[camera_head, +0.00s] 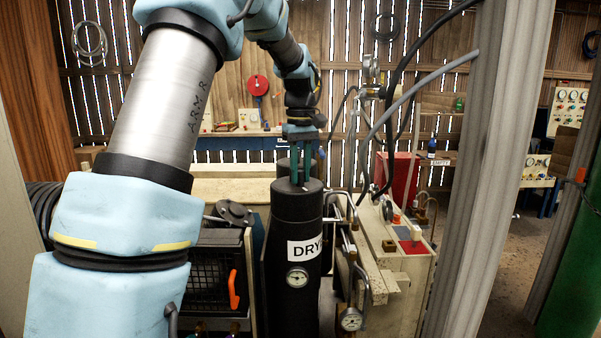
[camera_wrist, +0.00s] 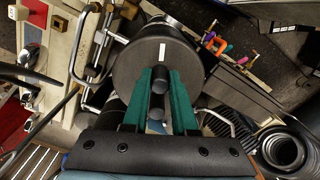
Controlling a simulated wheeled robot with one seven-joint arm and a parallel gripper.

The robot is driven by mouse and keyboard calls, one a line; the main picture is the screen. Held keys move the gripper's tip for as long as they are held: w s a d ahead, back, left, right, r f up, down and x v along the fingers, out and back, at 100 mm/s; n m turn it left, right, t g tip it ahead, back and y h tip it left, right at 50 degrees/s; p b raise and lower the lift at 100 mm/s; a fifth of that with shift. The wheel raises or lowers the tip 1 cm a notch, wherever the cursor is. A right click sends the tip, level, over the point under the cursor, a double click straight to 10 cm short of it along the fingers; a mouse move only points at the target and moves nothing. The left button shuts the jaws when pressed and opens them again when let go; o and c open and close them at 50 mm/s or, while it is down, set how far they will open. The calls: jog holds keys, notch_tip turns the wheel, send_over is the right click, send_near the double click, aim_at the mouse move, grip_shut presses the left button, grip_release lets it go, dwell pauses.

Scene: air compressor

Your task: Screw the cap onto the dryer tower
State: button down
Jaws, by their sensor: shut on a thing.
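The dryer tower (camera_head: 293,239) is a tall black cylinder with a white "DRY" label and a round gauge, upright in the middle of the head view. The dark round cap (camera_head: 312,185) is at its top. In the wrist view the cap (camera_wrist: 133,72) is a broad dark disc with a white mark and a raised black grip. My gripper (camera_head: 300,180) points straight down from above, its green fingers shut on the cap's grip; the fingers also show in the wrist view (camera_wrist: 160,78). The cap looks level on the tower; the thread between them is hidden.
Pipes and a second gauge (camera_head: 351,318) stand close on the tower's right, beside a cream cabinet (camera_head: 411,262). A black caged unit with an orange handle (camera_head: 234,290) is at left. A grey post (camera_head: 487,170) rises at right, and hoses hang above the cabinet.

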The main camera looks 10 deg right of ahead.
jog(key=shift+a+r, duration=0.1)
jog(key=shift+a+r+m+p, duration=0.15)
jog(key=shift+m+p, duration=0.3)
jog(key=shift+m, duration=0.25)
jog(key=m, duration=0.1)
jog(key=m+p, duration=0.1)
jog(key=m, duration=0.1)
jog(key=shift+a+m, duration=0.3)
jog(key=shift+a, duration=0.05)
jog(key=c, duration=1.2)
grip_release()
jog(key=shift+f+m+p, duration=0.2)
jog(key=shift+m+p, duration=0.1)
jog(key=shift+m, duration=0.3)
jog(key=o, duration=0.6)
jog(key=shift+f, duration=0.1)
jog(key=shift+o, duration=1.1)
